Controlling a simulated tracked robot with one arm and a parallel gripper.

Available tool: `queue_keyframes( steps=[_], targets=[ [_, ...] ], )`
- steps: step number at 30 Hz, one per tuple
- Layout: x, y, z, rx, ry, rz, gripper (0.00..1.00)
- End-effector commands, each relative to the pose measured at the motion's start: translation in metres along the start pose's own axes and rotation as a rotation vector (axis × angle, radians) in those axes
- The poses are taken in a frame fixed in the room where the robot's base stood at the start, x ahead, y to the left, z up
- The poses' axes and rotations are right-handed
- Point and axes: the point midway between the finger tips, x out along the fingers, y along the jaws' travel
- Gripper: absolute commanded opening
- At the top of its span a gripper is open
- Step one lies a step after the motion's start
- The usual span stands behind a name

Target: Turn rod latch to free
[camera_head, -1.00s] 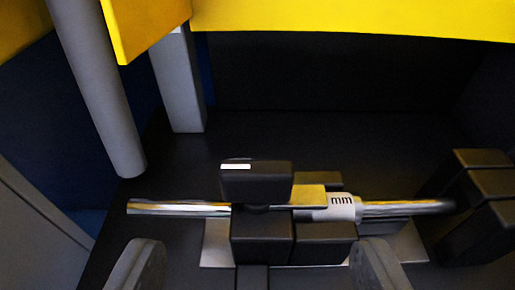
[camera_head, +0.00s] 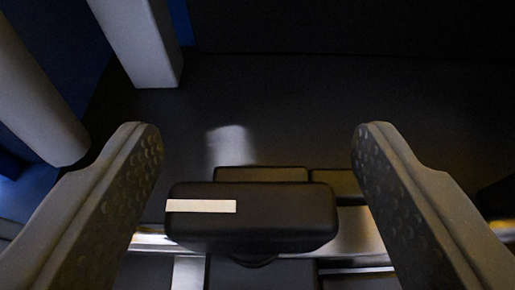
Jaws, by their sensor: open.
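The rod latch (camera_head: 252,222) is a black block-shaped knob with a white stripe on its left part. It sits above the shiny rod (camera_head: 150,240) and lies lengthwise from left to right. My gripper (camera_head: 255,150) is open, with one textured grey finger on each side of the latch. Clear gaps show on both sides, wider on the right, and no contact shows. The middle of the rod is hidden by the latch and the fingers.
Dark blocks (camera_head: 262,174) stand just behind the latch. A grey post (camera_head: 140,45) and a thick grey cylinder (camera_head: 40,105) stand at the upper left. The dark floor (camera_head: 300,110) behind the latch is clear.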

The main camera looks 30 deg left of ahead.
Motion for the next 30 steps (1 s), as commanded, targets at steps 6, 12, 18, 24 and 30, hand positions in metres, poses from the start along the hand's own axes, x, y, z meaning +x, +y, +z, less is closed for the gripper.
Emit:
queue_keyframes(
  steps=[6, 12, 18, 24, 30],
  targets=[
    [-0.0002, 0.0001, 0.0003, 0.000, -0.001, 0.000, 0.46],
    [-0.0002, 0.0004, 0.0006, 0.001, -0.001, 0.000, 0.18],
    [-0.0006, -0.0008, -0.0005, 0.012, -0.007, 0.026, 0.18],
    [-0.0013, -0.0018, -0.0019, 0.046, -0.008, 0.106, 0.18],
    [-0.0007, -0.0008, -0.0015, 0.081, -0.006, 0.193, 0.18]
  ],
)
